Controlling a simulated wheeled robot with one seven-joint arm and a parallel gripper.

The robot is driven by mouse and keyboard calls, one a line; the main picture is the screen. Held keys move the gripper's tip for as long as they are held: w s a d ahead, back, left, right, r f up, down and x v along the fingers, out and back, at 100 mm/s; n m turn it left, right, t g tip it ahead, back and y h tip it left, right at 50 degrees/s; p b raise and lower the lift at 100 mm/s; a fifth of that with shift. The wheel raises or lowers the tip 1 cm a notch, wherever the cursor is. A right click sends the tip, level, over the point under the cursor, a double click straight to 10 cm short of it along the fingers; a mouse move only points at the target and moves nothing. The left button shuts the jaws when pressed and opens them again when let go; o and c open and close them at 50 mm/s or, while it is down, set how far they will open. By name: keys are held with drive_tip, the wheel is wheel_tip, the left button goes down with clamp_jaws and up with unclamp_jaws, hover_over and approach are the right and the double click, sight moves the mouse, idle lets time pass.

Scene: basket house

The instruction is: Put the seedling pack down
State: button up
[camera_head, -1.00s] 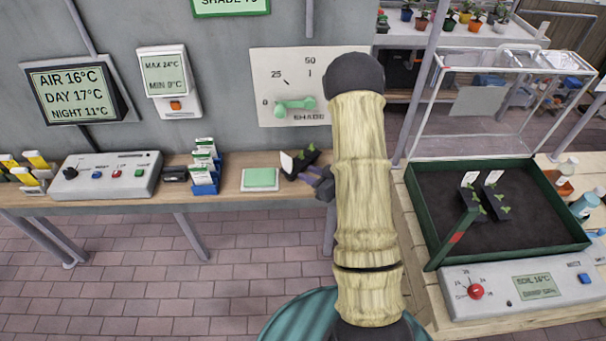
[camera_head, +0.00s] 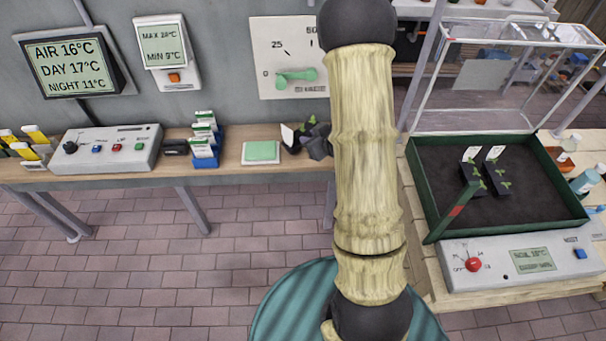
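A seedling pack (camera_head: 293,140), small and dark with a white label and green leaves, is at the back bench, right of the green pad. My gripper (camera_head: 312,142) is dark and small here, at the right side of the pack and touching or nearly touching it. My arm hides part of the gripper. I cannot tell whether its fingers are closed on the pack, or whether the pack rests on the bench. Two more dark seedling packs (camera_head: 497,181) with white labels stand in the soil of the green-walled bed (camera_head: 555,222) at the right.
The back bench (camera_head: 230,172) holds a green pad (camera_head: 261,152), a blue holder of seed packets (camera_head: 205,150) and a grey control box (camera_head: 108,150). A clear lid (camera_head: 480,105) stands open behind the bed. Bottles (camera_head: 586,180) stand right of the bed.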

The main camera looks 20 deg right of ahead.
drive_tip(key=s+a+r+m+g+h, duration=0.1)
drive_tip(key=s+a+r+g, duration=0.3)
drive_tip(key=s, duration=0.5)
drive_tip(key=s+a+r+m+g+h, duration=0.1)
drive_tip(key=s+a+r+m+g, duration=0.2)
drive_tip(key=s, duration=0.6)
drive_tip(key=a+r+g, duration=0.1)
drive_tip(key=a, duration=0.1)
drive_tip(key=shift+s+a+r+h, duration=0.15)
drive_tip(key=shift+a+r+h, duration=0.15)
drive_tip(key=shift+a, duration=0.1)
drive_tip(key=shift+o, duration=0.4)
drive_tip(key=w+d+f+n+t+y, duration=0.2)
drive_tip(key=w+d+t+y, duration=0.1)
drive_tip(key=w+d, duration=0.3)
drive_tip(key=w+d+f+n+t+y, duration=0.3)
drive_tip(key=w+d+t, duration=0.2)
drive_tip(key=w+t, duration=0.1)
drive_tip(key=shift+w+d+b, duration=0.35)
drive_tip(key=shift+d+b, duration=0.05)
drive_tip(key=shift+f, duration=0.1)
